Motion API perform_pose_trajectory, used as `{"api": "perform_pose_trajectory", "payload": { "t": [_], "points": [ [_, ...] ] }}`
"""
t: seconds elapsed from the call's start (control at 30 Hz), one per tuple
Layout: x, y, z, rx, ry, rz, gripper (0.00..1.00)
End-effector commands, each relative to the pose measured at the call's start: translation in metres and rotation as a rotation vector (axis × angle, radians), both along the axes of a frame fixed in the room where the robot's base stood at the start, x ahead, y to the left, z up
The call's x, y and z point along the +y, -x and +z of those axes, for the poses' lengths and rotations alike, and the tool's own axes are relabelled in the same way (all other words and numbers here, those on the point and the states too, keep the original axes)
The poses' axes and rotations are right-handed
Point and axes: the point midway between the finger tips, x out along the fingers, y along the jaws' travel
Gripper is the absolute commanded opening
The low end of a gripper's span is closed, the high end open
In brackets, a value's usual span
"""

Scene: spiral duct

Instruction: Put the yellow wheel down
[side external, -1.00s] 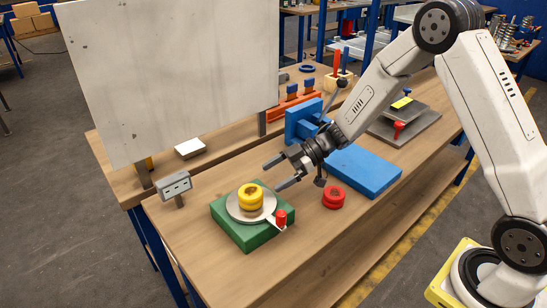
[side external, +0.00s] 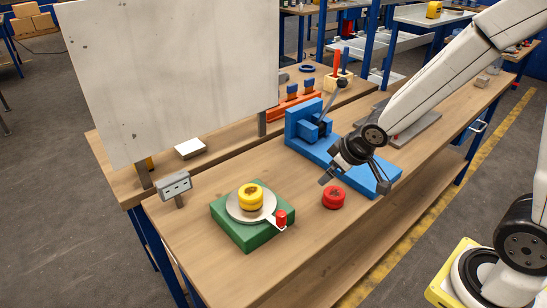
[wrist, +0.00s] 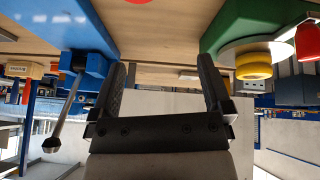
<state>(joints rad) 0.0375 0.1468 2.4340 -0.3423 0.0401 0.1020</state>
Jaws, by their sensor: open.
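The yellow wheel (side external: 251,196) lies flat on a round grey plate (side external: 236,214) with a red-knobbed handle (side external: 281,218), on a green block (side external: 246,239). The wheel also shows in the wrist view (wrist: 254,66), to the right of the jaws. My gripper (side external: 328,178) is to the right of the green block, just above and behind a red wheel (side external: 333,198), beside the blue fixture. In the wrist view the two jaws (wrist: 164,85) stand apart with nothing between them. My gripper does not touch the yellow wheel.
A blue vise-like fixture (side external: 365,170) with a lever stands close behind my gripper. A grey socket box (side external: 175,185) stands left of the green block, and a large grey panel (side external: 175,75) rises behind. The bench front is clear wood.

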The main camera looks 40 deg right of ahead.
Motion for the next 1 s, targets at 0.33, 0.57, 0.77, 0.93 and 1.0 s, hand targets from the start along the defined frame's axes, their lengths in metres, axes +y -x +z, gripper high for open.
{"api": "perform_pose_trajectory", "payload": {
  "t": [0.33, 0.57, 0.77, 0.93, 1.0],
  "points": [
    [0.014, 0.082, -0.006, 0.264, -0.095, -0.170, 1.00],
    [0.017, 0.089, -0.007, 0.290, -0.107, -0.182, 1.00],
    [0.016, 0.088, -0.007, 0.288, -0.107, -0.182, 1.00],
    [0.017, 0.087, -0.007, 0.287, -0.112, -0.191, 1.00],
    [0.018, 0.084, -0.006, 0.287, -0.121, -0.210, 1.00]
  ]
}}
